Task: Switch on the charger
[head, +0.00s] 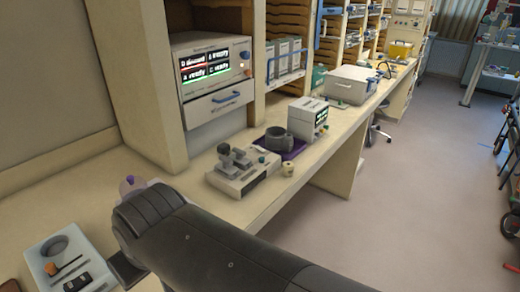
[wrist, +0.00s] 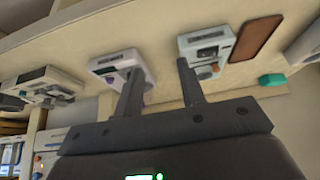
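No label for a charger is readable, so I cannot tell which device it is. A pale unit with a round dark recess, an orange lever and a black switch (head: 58,262) lies on the bench at the lower left; a similar pale unit with an orange knob (wrist: 207,46) shows in the wrist view, just beyond the right finger. A whitish unit with a purple edge (wrist: 118,62) sits behind the left finger. My gripper (wrist: 159,67) is open, with nothing between its fingers. In the head view my dark arm crosses the lower middle and hides part of the bench.
A grey unit with dark upright knobs (head: 243,172), a dark ring on a purple tray (head: 292,154) and a small screen unit (head: 308,118) stand along the bench (head: 105,178). A cabinet with a lit display (head: 212,68) is behind.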

